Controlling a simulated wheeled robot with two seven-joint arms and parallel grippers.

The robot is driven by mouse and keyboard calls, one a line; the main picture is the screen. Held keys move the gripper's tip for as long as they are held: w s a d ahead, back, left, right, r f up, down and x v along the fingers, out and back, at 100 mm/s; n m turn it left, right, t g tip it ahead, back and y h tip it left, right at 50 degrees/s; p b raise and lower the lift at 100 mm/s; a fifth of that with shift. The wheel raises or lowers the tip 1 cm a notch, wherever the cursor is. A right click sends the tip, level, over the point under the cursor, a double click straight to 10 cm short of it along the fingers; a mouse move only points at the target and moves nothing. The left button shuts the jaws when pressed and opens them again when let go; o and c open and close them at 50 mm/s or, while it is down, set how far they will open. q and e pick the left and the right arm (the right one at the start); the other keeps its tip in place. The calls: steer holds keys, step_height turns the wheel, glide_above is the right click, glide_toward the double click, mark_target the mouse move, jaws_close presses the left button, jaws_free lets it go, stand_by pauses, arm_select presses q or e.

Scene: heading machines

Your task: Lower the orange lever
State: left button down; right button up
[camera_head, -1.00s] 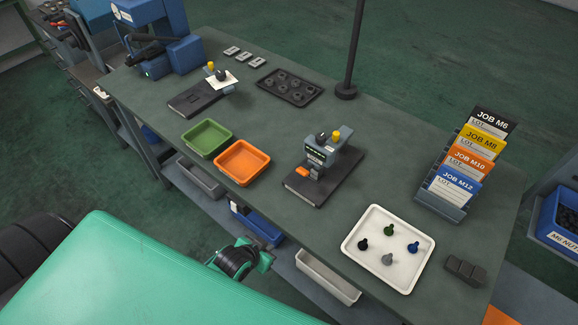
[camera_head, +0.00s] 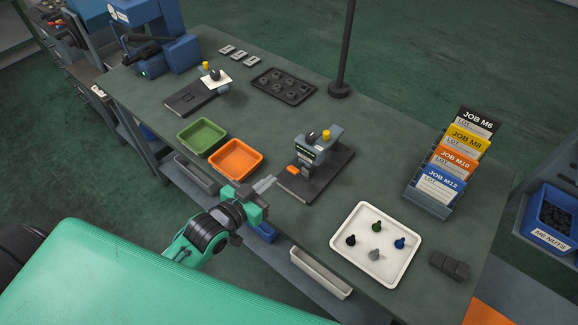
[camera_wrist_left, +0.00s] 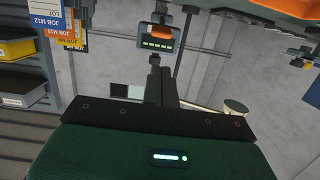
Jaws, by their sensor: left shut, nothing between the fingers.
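The orange lever (camera_head: 294,169) sits low on the front of a small grey device with a yellow knob (camera_head: 326,134), standing on a dark base plate (camera_head: 318,182). In the left wrist view the orange lever (camera_wrist_left: 153,32) shows beside a row of green lights, ahead of the fingers. My left gripper (camera_head: 270,183) is shut and empty at the bench's front edge, just left of the base plate and apart from the lever. In the left wrist view its fingers (camera_wrist_left: 160,84) lie together. My right gripper is out of view.
An orange tray (camera_head: 236,160) and a green tray (camera_head: 202,136) lie left of the device. A white tray (camera_head: 402,270) with several coloured pegs lies to the right, before a job card rack (camera_head: 431,195). A second similar device (camera_head: 190,97) stands farther back.

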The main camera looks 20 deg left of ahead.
arm_select(q)
step_height(320, 180, up, 2)
steer(key=shift+w+r+t+h, duration=0.1)
steer(key=shift+w+t+h, duration=0.05)
steer(key=shift+t+h, duration=0.15)
steer(key=shift+w+d, duration=0.1)
steer(key=p, duration=0.4)
glide_above(290, 166)
steer(key=d, duration=0.1)
steer(key=shift+s+f, duration=0.25)
steer(key=shift+f, duration=0.05)
steer(key=f+p, duration=0.1)
steer(key=s+f, duration=0.1)
steer(key=f, duration=0.1)
steer(key=shift+s+a+f+p, duration=0.15)
steer(key=shift+s+a+p, duration=0.05)
steer(key=shift+p, duration=0.15)
steer(key=shift+s+f, duration=0.15)
steer(key=shift+f, duration=0.25)
